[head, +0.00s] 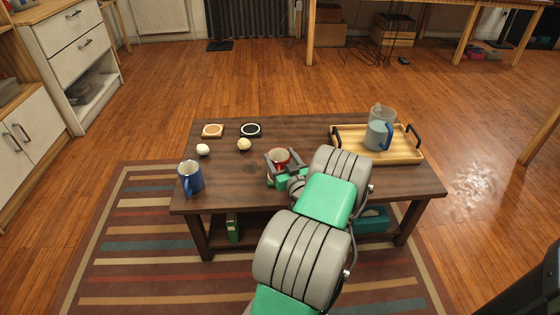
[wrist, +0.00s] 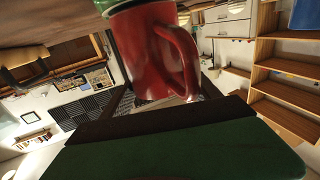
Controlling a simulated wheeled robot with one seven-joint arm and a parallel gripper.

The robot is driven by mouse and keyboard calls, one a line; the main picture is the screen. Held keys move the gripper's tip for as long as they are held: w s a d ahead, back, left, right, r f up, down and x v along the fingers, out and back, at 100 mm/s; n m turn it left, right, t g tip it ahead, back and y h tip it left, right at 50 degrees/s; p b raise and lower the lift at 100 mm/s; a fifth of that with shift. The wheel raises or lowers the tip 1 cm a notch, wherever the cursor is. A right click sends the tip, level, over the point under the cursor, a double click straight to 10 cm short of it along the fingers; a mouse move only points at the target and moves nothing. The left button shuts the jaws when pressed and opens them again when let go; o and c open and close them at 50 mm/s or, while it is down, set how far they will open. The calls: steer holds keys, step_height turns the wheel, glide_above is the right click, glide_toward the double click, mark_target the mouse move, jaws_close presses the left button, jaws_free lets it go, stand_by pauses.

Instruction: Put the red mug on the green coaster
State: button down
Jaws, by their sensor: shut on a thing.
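The red mug (head: 279,155) stands near the middle of the low table, partly hidden by my gripper (head: 284,166). My gripper is shut on the mug. In the wrist view, which looks upside down, the red mug (wrist: 150,55) fills the top middle with its handle to the right. A green edge that looks like the green coaster (wrist: 106,4) shows at the mug's base there. In the head view the coaster is mostly hidden by the gripper and cannot be told from its green parts. I cannot tell whether mug and coaster touch.
A blue mug (head: 190,177) stands at the table's (head: 320,135) left edge. Two balls (head: 203,149) (head: 244,144), a tan coaster (head: 213,131) and a black coaster (head: 250,130) lie behind. A wooden tray (head: 404,152) at right holds a blue-handled pitcher (head: 378,136) and a clear vessel (head: 382,113).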

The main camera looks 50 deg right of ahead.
steer(key=shift+c, duration=0.8)
jaws_free()
steer(key=shift+r, duration=0.25)
steer(key=b+v, duration=0.1)
steer(key=v, duration=1.1)
steer(key=shift+f+b, duration=0.25)
steer(key=shift+b, duration=0.05)
steer(key=shift+a, duration=0.1)
